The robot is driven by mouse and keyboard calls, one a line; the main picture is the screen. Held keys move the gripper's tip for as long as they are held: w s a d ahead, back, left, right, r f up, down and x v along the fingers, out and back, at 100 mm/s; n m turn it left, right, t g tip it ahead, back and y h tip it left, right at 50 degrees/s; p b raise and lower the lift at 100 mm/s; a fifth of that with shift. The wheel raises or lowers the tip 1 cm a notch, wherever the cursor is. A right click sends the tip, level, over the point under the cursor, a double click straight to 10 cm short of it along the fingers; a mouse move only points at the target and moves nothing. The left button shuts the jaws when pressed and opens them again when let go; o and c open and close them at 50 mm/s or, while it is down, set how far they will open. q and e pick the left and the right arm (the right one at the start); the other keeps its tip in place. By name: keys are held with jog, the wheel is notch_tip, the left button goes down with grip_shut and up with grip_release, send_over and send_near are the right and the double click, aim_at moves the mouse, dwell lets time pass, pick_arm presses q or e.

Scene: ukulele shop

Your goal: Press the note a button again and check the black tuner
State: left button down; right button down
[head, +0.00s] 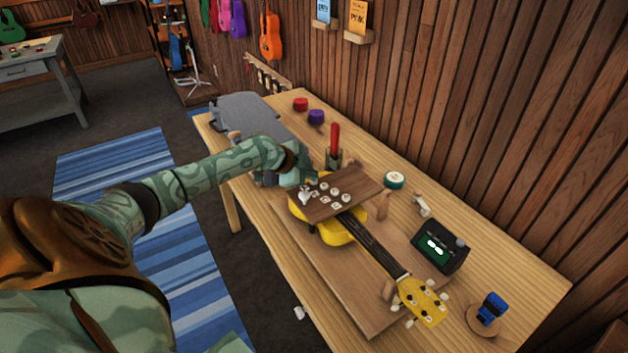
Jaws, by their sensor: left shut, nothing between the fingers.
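A brown wooden board (356,197) with several round white buttons and small labels lies across the body of a yellow ukulele (425,303). The labels are too small to read, so I cannot tell which button is note A. My left gripper (305,195) is shut and empty at the board's left end, by the leftmost buttons. I cannot tell whether its tips touch a button. The black tuner (454,258) stands to the right of the ukulele's neck, its screen lit green with pale marks too small to read. My right gripper is out of view.
The ukulele rests on a wooden work board (345,290) on the long table (519,276). A red-handled tool in a holder (334,159) stands behind the button board. A round green-and-white tin (394,180) and a blue device on a round stand (489,311) are nearby.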

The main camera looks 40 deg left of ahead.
pick_arm(q)
jog(key=shift+f, duration=0.3)
jog(key=shift+r, duration=0.1)
dwell(0.3)
jog(key=shift+r+p, duration=0.65)
jog(key=shift+r, duration=0.25)
notch_tip(320, 180, up, 5)
jog(key=p, duration=0.4)
jog(key=shift+f, duration=0.1)
dwell(0.5)
